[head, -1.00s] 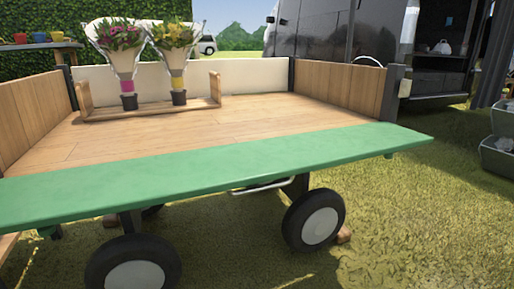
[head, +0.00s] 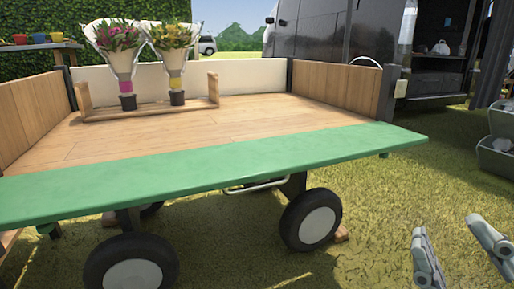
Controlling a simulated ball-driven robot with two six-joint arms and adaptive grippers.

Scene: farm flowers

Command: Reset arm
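My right gripper (head: 455,238) shows at the lower right of the head view, over the grass. Its two grey fingers are spread apart with nothing between them. It is to the right of the wagon and clear of it. My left gripper is not in the view. Two wrapped bouquets, one pink (head: 120,40) and one orange-yellow (head: 172,38), stand upright in a wooden rack (head: 150,112) at the back of the wagon bed.
The wagon's green front board (head: 220,162) spans the near side, above dark wheels (head: 312,220). Grey bins (head: 495,158) stand at the right edge. A dark van (head: 315,35) is behind. Colored pots (head: 38,38) sit at the far left. Grass right of the wagon is open.

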